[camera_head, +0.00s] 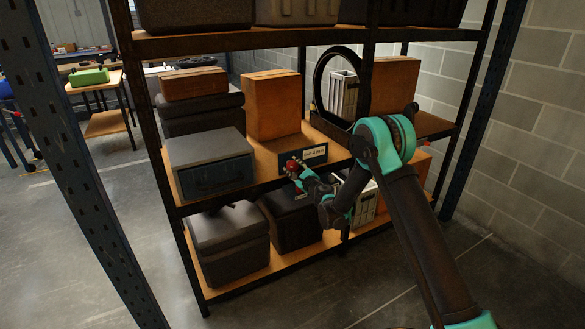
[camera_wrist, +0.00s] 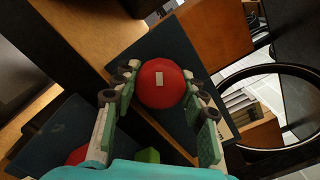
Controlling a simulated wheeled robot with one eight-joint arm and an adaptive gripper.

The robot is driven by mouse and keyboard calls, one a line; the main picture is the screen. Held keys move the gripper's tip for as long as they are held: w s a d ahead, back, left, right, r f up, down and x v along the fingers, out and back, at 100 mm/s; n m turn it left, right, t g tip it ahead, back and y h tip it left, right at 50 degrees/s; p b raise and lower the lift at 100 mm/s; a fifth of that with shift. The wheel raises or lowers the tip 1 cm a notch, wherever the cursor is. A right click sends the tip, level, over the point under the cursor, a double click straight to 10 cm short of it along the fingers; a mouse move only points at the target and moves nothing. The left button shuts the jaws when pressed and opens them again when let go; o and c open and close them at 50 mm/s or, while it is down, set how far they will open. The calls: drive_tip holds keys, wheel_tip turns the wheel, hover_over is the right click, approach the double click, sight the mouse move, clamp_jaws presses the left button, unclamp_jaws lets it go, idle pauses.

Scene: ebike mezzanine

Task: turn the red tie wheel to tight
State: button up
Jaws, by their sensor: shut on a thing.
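The red tie wheel (camera_wrist: 160,84) is a round red knob with a small pale mark on its face, in the wrist view. It sits on the front of a dark box or panel (camera_wrist: 157,45) on the middle shelf. My gripper (camera_wrist: 160,98) is shut on the wheel, one finger on each side of it. In the head view the wheel (camera_head: 292,165) is small and partly hidden by my gripper (camera_head: 297,172). A white label (camera_head: 315,152) with dark lettering, too small to read surely, is on the panel's front right of the wheel.
The shelf rack (camera_head: 290,38) holds a grey case (camera_head: 209,163) left of the wheel and a cardboard box (camera_head: 272,104) behind. A black ring (camera_head: 319,88) stands at the right. A dark upright (camera_head: 72,150) stands at left.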

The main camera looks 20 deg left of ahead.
sight(294, 168)
drive_tip(key=n, duration=0.6)
drive_tip(key=shift+n, duration=0.4)
idle(0.3)
drive_tip(key=o, duration=1.2)
drive_tip(key=v, duration=0.7)
drive_tip(key=shift+s+d, duration=0.15)
